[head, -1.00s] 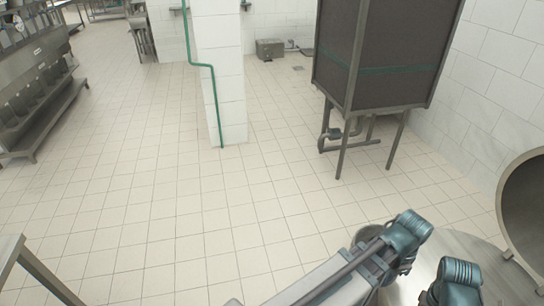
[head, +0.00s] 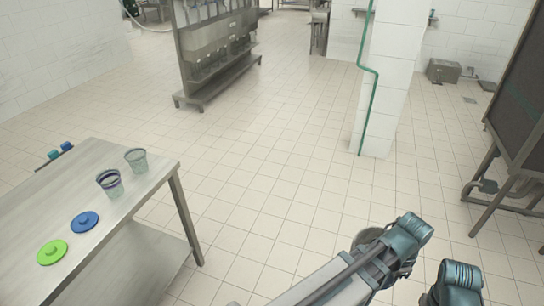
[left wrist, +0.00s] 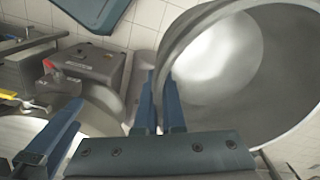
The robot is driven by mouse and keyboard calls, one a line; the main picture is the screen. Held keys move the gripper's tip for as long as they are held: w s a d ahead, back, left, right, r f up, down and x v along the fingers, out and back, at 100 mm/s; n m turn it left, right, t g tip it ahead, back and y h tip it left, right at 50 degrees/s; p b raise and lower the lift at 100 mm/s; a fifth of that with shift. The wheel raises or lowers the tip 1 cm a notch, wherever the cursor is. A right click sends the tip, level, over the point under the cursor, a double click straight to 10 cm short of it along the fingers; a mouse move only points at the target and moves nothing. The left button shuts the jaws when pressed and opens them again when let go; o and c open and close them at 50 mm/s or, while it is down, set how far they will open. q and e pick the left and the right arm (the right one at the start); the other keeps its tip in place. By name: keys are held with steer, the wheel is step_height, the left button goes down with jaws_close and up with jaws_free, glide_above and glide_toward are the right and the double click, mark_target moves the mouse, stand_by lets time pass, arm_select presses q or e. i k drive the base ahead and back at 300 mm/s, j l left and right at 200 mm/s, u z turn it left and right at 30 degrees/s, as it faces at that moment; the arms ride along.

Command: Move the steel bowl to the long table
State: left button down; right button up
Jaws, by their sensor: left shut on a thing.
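The steel bowl (left wrist: 250,70) fills the right of the left wrist view, tilted with its open mouth facing the camera. My left gripper (left wrist: 160,88) is shut on its rim, with the blue fingers on either side of the wall. In the head view only part of the bowl (head: 368,237) shows behind my arm, held above the floor; the left fingers are hidden there. A long metal table (head: 30,205) stands at lower left in the head view, apart from the bowl. My right gripper cannot be made out.
Two clear cups (head: 110,183), a blue lid (head: 85,222) and a green lid (head: 52,252) lie on the table. A metal rack (head: 217,55) stands behind, a tiled pillar (head: 390,80) right of centre, and a dark cabinet (head: 520,100) at far right. Tiled floor between is clear.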

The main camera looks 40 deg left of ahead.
mark_target(80, 198)
steer(key=u, duration=3.35)
steer(key=i+l, duration=0.1)
steer(key=l, duration=0.25)
steer(key=i+l, duration=0.15)
steer(key=l, duration=0.15)
steer(key=i+l, duration=0.1)
steer(key=l, duration=0.25)
steer(key=i+l, duration=0.15)
steer(key=l, duration=0.15)
steer(key=i+l, duration=0.1)
steer(key=l, duration=0.25)
steer(key=u, duration=0.05)
